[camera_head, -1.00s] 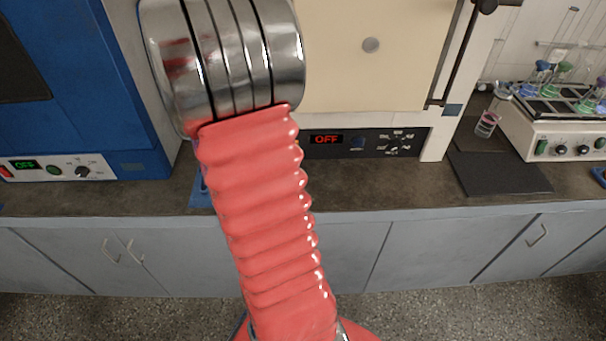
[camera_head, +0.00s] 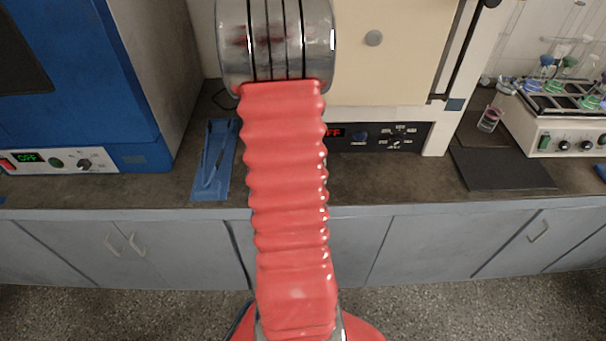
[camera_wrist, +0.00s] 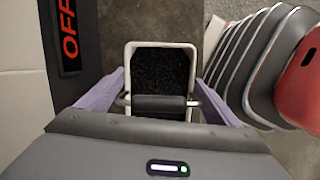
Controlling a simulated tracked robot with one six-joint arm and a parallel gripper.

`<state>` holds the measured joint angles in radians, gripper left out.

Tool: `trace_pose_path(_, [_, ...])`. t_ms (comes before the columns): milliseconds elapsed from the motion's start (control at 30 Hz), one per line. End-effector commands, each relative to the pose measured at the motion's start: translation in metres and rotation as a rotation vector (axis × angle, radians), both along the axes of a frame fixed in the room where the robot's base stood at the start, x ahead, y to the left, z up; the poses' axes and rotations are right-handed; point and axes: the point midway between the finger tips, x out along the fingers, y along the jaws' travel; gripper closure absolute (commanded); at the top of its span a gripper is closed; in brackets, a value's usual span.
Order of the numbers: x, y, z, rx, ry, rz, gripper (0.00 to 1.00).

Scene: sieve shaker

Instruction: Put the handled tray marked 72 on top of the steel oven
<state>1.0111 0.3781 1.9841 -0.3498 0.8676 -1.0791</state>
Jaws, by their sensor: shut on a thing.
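In the wrist view a tray (camera_wrist: 162,45) with a pale rim and dark grainy inside shows between the two purple fingers of my gripper (camera_wrist: 160,103). The gripper is shut on the tray's dark handle bar (camera_wrist: 158,105). No number 72 can be read on it. My gripper and the tray are hidden in the head view, where my red arm fills the middle. I cannot tell which unit is the steel oven: a cream-doored unit (camera_head: 395,60) with an OFF panel stands behind my arm, and a blue unit (camera_head: 75,85) with a grey side stands at left. Neither top is in view.
The dark worktop (camera_head: 390,185) runs under both units. A blue mat (camera_head: 212,185) with a slim tool lies between them. At right are a dark slab (camera_head: 500,172), a beaker (camera_head: 489,120) and a white device (camera_head: 560,135) holding flasks. Grey cupboards are below.

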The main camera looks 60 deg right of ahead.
Motion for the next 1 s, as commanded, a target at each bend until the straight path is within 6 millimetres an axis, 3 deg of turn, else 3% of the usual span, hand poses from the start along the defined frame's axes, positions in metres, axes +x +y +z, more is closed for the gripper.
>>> trace_pose_path(267, [0.0,0.0,-0.001,0.0,0.0,0.0,0.44])
trace_pose_path(600, [-0.001,0.001,-0.034,0.002,0.002,-0.001,0.44])
trace_pose_path(833, [-0.001,0.0,-0.035,0.0,0.0,-0.002,0.44])
trace_pose_path(867, [-0.001,0.0,-0.035,0.0,0.0,-0.002,0.13])
trace_pose_path(1000, [-0.001,0.0,-0.035,0.0,0.0,-0.002,0.03])
